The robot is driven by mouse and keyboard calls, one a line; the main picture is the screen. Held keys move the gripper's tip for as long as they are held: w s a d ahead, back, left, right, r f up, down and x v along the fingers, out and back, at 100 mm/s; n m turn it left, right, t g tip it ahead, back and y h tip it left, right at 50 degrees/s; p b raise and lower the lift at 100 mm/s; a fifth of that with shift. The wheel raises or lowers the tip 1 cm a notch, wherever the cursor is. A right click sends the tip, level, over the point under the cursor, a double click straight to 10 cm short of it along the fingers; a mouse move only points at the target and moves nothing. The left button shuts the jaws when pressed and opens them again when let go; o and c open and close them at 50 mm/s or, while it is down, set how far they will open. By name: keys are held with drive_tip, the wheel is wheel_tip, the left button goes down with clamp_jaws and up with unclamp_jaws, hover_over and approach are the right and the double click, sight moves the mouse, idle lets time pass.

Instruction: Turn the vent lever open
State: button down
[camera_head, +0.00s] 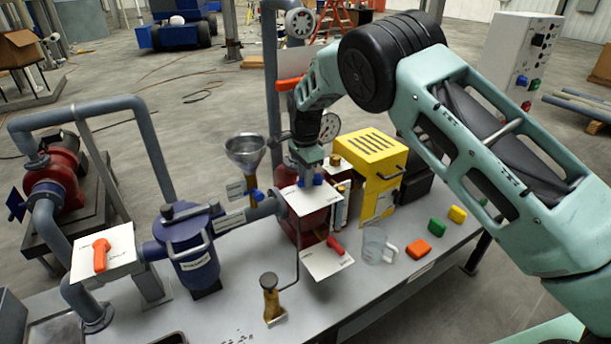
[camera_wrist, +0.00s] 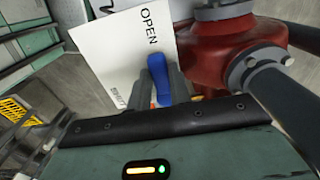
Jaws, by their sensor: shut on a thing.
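A blue lever (camera_wrist: 158,75) sits at a white plate (camera_wrist: 118,55) marked OPEN and SHUT in the wrist view. The lever's free end points up the picture, toward the side with the word OPEN. My gripper (camera_wrist: 160,84) is shut on the lever, with one grey finger on each side of it. In the head view my gripper (camera_head: 311,178) reaches down to the white plate (camera_head: 310,200) above the red vessel (camera_head: 307,225), with bits of blue showing at its fingertips. The lever's pivot is hidden by the fingers.
A red lever (camera_head: 335,244) on a lower plate, a yellow box (camera_head: 370,160), a clear jug (camera_head: 375,245) and coloured blocks (camera_head: 419,249) are close by on the bench (camera_head: 235,312). A funnel (camera_head: 245,152) and blue strainer (camera_head: 190,245) stand left.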

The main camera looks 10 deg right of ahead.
drive_tip(key=shift+r, duration=0.1)
drive_tip(key=c, duration=1.3)
unclamp_jaws()
wheel_tip(320, 180, up, 17)
drive_tip(key=b, duration=0.3)
drive_tip(key=shift+r+b, duration=0.2)
drive_tip(key=shift+b, duration=0.1)
